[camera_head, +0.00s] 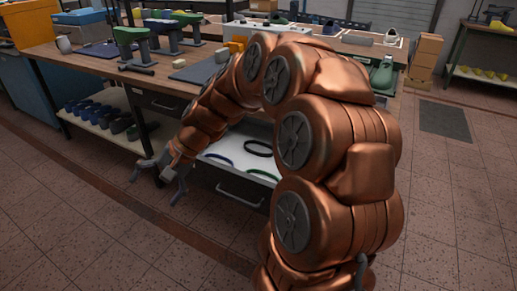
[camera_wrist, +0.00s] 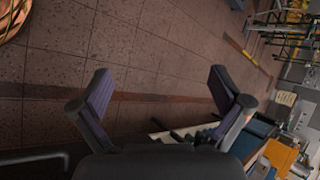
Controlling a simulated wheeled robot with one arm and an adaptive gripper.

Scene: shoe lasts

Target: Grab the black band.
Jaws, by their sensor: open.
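The black band (camera_head: 258,148) lies as a loop on the pale bottom of an open drawer (camera_head: 228,182) in the head view. A blue band (camera_head: 217,158) lies to its left and a green band (camera_head: 261,174) in front of it. My gripper (camera_head: 160,179) is open and empty, outside the drawer to its left and apart from the bands. The black band does not show in the wrist view. My arm hides the drawer's right part in the head view.
The workbench (camera_head: 160,82) above the drawer carries green shoe-last stands (camera_head: 131,40) and a grey mat (camera_head: 196,71). A lower shelf (camera_head: 95,120) holds several dark shoe lasts. Cardboard boxes (camera_head: 424,60) stand at the back right. The floor in front is clear.

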